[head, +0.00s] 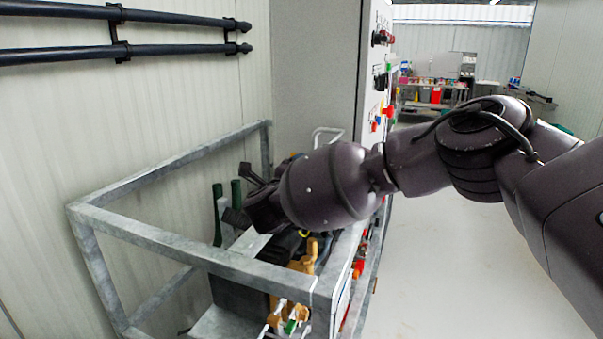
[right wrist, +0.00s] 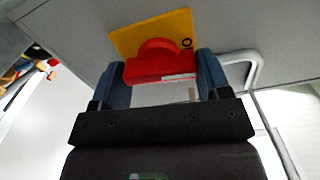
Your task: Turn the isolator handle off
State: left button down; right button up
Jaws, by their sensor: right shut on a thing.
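The isolator handle (right wrist: 162,64) is a red knob on a yellow square plate (right wrist: 176,32), fixed to a grey panel (right wrist: 75,35) in the right wrist view. My right gripper (right wrist: 163,78) has its two blue fingers on either side of the red handle and is shut on it. The handle's red bar lies roughly across the picture between the fingers. In the head view my right gripper (head: 258,200) is over the metal frame, and the handle cannot be made out there. My left gripper is not in view.
A grey metal frame (head: 170,233) surrounds equipment with dark green handles (head: 237,200) and orange-yellow parts (head: 303,262). A tall control cabinet (head: 312,75) with coloured buttons stands behind my right arm. Open floor (head: 450,270) lies to the right.

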jog(key=shift+n, duration=0.8)
jog(key=o, duration=0.9)
jog(key=p+v, duration=0.1)
jog(key=v, duration=0.9)
jog(key=shift+s+a, duration=0.1)
jog(key=shift+s, duration=0.3)
